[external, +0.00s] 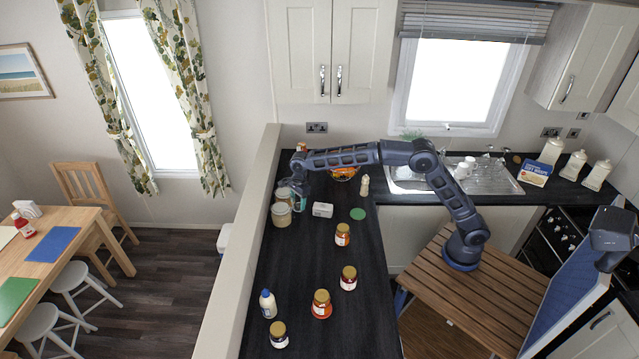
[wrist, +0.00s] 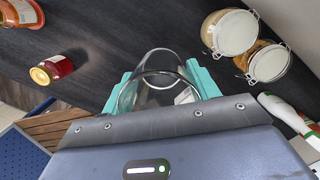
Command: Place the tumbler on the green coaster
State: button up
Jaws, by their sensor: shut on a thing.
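The tumbler is a clear glass (wrist: 158,80) between the two teal fingers of my gripper (wrist: 160,95) in the wrist view. The fingers are shut on its sides. In the external view my gripper (external: 299,200) is at the back left of the dark counter, beside the storage jars; the glass is too small to make out clearly there. The green coaster (external: 357,214) lies flat and bare on the counter, to the right of my gripper, near the counter's right edge. The coaster is not seen in the wrist view.
Lidded jars (external: 281,215) stand close to my gripper on the left. A small white box (external: 322,210) lies between my gripper and the coaster. A small bottle (external: 364,185) stands behind the coaster, and a sauce jar (external: 342,235) in front. More jars stand nearer the front.

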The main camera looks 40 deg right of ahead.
jog(key=s+d, duration=0.2)
jog(key=d, duration=1.9)
send_over(357, 214)
jog(key=shift+m, duration=0.4)
notch_tip(357, 214, down, 21)
jog(key=shift+d+f, duration=0.1)
jog(key=shift+d, duration=0.05)
jog(key=shift+f, duration=0.1)
jog(key=o, duration=0.8)
jog(key=shift+f, duration=0.1)
jog(key=o, duration=0.4)
jog(key=shift+c, duration=0.2)
